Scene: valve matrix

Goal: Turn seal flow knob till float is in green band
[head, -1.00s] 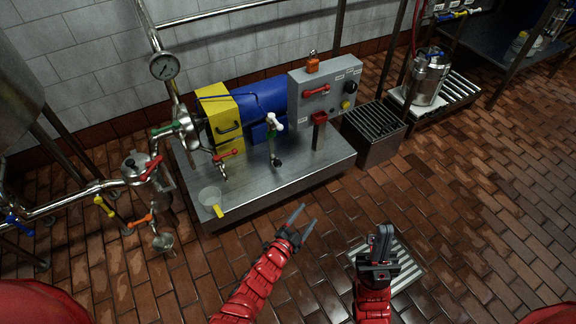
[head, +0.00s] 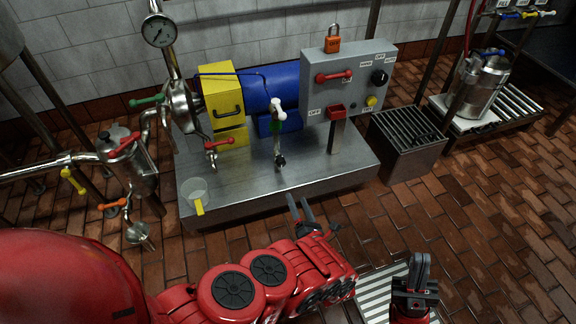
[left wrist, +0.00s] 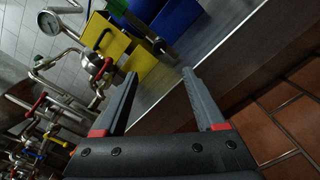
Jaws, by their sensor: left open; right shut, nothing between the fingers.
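The flow meter (head: 278,125) is a slim upright tube with a white top and a green part, standing on the steel bench in front of the blue motor. A small dark knob (head: 280,160) sits at its foot. The float is too small to make out. My left gripper (head: 300,204) is open and empty, in front of the bench's front edge and below the knob. In the left wrist view its fingers (left wrist: 160,74) are spread, with a dark knob-like part (left wrist: 158,46) beyond them. My right gripper (head: 418,270) is shut and empty over the floor grate.
The steel bench (head: 235,190) has a clear cup (head: 195,189) at its front left. A yellow box (head: 222,95), blue motor (head: 262,85) and grey control box (head: 350,85) stand behind. A red-handled valve (head: 217,143) is left of the meter.

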